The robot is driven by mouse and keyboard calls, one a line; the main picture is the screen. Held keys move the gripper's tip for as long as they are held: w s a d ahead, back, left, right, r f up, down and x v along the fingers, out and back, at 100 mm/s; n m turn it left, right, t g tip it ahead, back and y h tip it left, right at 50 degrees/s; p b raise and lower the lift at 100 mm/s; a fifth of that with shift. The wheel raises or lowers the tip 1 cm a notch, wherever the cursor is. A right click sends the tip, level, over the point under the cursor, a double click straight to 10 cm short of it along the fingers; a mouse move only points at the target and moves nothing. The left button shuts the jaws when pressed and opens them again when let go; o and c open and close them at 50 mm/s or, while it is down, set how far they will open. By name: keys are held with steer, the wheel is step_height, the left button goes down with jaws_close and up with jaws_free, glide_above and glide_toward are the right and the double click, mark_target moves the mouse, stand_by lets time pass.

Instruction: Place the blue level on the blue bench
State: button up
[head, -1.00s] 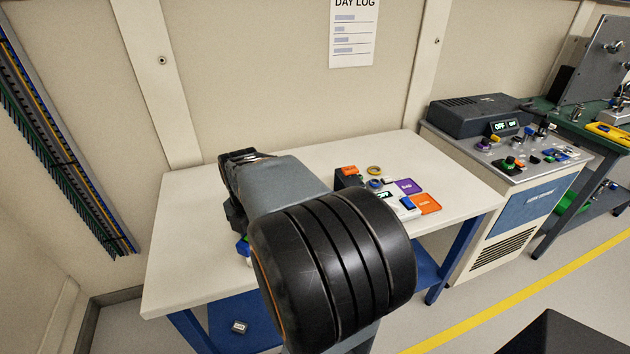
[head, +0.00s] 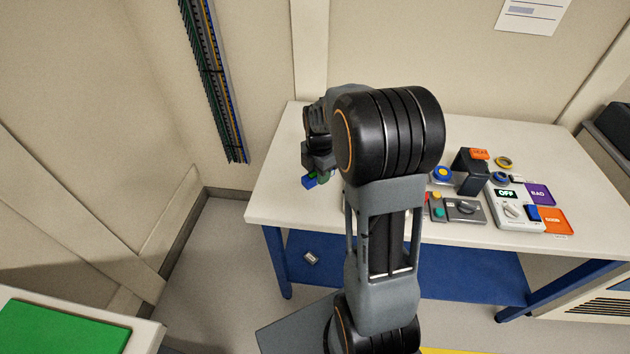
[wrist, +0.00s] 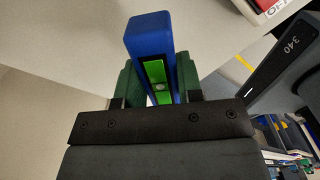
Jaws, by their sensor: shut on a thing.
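The blue level (wrist: 152,35), a blue bar with a bright green window, is between the green fingers of my gripper (wrist: 158,78) in the wrist view. My gripper is shut on it. In the head view only a small blue end of the level (head: 309,182) shows below my gripper (head: 318,168), near the left end of the blue bench. The blue bench has a cream top (head: 285,195), blue legs and a blue lower shelf (head: 465,275). The level looks held above the bench; the head view does not show whether it touches the top. My arm hides part of the bench.
On the bench's right half stand a grey control box (head: 463,209), a black stand (head: 472,172), a white box with an OFF display (head: 514,210), and purple (head: 540,193) and orange (head: 555,221) pads. The bench's left end looks clear. A small object (head: 311,258) lies on the shelf.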

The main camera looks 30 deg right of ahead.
mark_target(314, 189)
steer(key=shift+w+a+f, duration=0.2)
steer(key=shift+w+f, duration=0.25)
steer(key=shift+f, duration=0.1)
steer(key=shift+w+a+f, duration=0.15)
steer(key=shift+w+f, duration=0.25)
steer(key=shift+f, duration=1.55)
steer(key=shift+f, duration=0.15)
steer(key=o, duration=1)
